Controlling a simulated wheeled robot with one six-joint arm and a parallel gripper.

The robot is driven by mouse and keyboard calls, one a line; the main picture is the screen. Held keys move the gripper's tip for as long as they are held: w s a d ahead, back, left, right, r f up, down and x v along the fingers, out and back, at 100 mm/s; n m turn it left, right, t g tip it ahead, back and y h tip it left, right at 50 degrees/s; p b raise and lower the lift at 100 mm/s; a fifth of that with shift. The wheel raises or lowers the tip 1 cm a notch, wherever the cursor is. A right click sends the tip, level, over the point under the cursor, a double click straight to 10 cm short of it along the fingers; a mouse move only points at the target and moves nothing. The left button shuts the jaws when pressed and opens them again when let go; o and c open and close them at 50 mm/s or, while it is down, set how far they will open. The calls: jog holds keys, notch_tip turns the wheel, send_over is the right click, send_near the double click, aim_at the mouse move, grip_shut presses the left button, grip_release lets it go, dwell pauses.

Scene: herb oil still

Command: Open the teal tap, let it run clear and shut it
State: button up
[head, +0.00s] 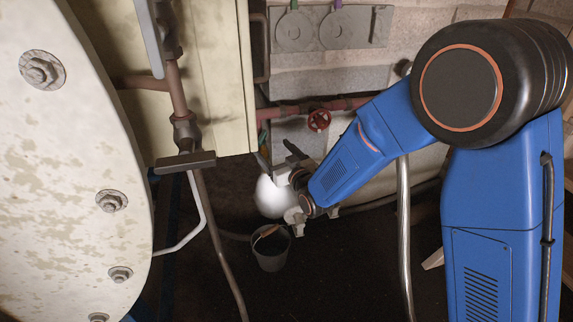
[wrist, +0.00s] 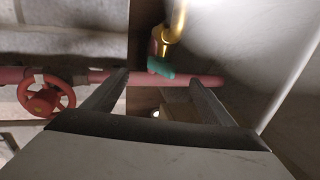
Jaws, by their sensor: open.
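The teal tap (wrist: 160,67) shows in the wrist view as a short teal lever at the lower end of a brass fitting (wrist: 174,28). The lever lies slanted, nearly across the fitting, in front of a red pipe. My gripper (wrist: 158,77) is open, with one finger on each side of the lever in the picture. I see no contact, and the remaining distance is hard to tell. In the head view my gripper (head: 278,154) points up and away, near the cream panel's lower right edge. The tap is mostly hidden there.
A red handwheel (head: 319,121) sits on the red pipe (head: 345,104), to the right of my gripper in the head view. A dark bucket (head: 271,256) stands on the floor below. The cream panel (head: 232,90) and large pale vessel (head: 70,190) are at left.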

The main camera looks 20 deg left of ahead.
jog(key=v, duration=0.8)
jog(key=shift+s, duration=0.1)
